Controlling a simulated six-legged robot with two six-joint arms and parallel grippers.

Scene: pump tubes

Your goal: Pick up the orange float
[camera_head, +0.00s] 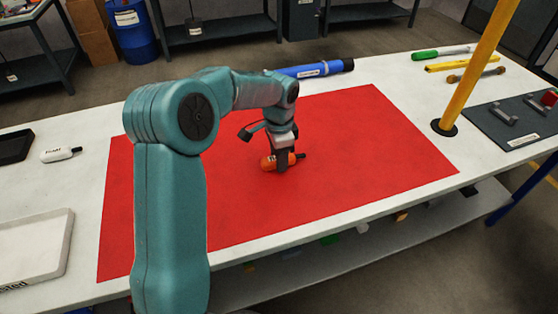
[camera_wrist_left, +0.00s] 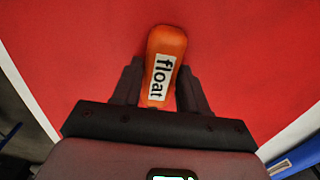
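The orange float (camera_head: 268,162) is on or just above the red mat (camera_head: 350,140), near its middle; I cannot tell if it touches the mat. My left gripper (camera_head: 284,160) points down over it. In the left wrist view the float (camera_wrist_left: 165,48) lies between the two fingers of my left gripper (camera_wrist_left: 160,85), with its "float" label facing the camera. The fingers are close against both sides of it, and it is slightly tilted between them. My right gripper is not in view.
A blue tube (camera_head: 318,69) lies at the mat's back edge. A yellow post (camera_head: 475,70) stands at right beside a dark tray (camera_head: 515,120). A white tray (camera_head: 35,245), a white labelled item (camera_head: 58,154) and a black tray (camera_head: 14,147) are at left.

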